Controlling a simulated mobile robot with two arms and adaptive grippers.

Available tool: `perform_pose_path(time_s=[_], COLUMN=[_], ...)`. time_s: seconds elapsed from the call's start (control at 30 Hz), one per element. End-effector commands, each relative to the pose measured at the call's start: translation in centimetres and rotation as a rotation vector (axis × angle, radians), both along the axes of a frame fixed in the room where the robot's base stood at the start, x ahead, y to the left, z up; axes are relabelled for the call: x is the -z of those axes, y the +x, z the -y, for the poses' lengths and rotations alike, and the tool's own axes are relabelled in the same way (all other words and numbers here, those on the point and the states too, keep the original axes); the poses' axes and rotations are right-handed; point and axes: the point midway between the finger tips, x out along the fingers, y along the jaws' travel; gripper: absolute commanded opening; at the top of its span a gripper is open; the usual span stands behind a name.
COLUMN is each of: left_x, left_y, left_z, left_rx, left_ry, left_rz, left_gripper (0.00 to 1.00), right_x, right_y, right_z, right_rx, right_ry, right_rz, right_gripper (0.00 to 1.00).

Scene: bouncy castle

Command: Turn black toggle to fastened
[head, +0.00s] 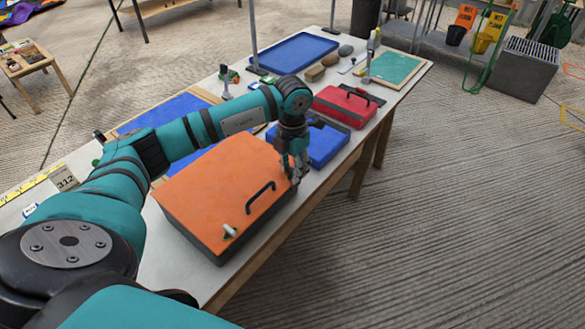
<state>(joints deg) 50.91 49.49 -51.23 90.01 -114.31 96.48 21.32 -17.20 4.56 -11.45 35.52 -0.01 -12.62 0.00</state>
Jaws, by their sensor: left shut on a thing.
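An orange case (205,185) with a dark lower half lies shut on the long table. It has a black handle (261,198) at its front edge. A small pale latch (229,231) shows left of the handle. My left gripper (297,175) points down at the case's right front corner, right of the handle. Its fingers are closed on a small part at the case's edge, where the black toggle sits. The fingers hide most of that toggle, so its position cannot be told. My right gripper is not in view.
A blue case (325,146) stands close behind the gripper, and a red case (345,105) with a black handle lies beyond it. A blue tray (293,52) and a green board (397,69) lie farther back. Open floor (430,220) is to the right of the table.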

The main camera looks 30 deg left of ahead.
Motion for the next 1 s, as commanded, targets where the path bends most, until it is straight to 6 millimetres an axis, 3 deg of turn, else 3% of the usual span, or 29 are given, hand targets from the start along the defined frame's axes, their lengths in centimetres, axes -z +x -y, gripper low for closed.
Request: perform_pose_path(time_s=[0.77,0.8,0.93,1.0], left_x=[-0.16,-0.16,-0.12,-0.09], left_y=[0.10,0.11,0.07,0.06], left_z=[-0.09,-0.08,-0.07,-0.05], left_rx=[-0.103,-0.103,-0.102,-0.101], left_ry=[0.000,0.000,0.001,0.001], left_rz=[0.004,0.004,0.003,0.002], left_gripper=[0.01,0.37,0.54,0.56], right_x=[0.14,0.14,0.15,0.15], right_y=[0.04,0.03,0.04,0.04], right_z=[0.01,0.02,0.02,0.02], right_rx=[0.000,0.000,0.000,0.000], right_ry=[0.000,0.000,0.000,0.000], right_rz=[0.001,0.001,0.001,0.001], right_gripper=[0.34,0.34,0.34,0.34])
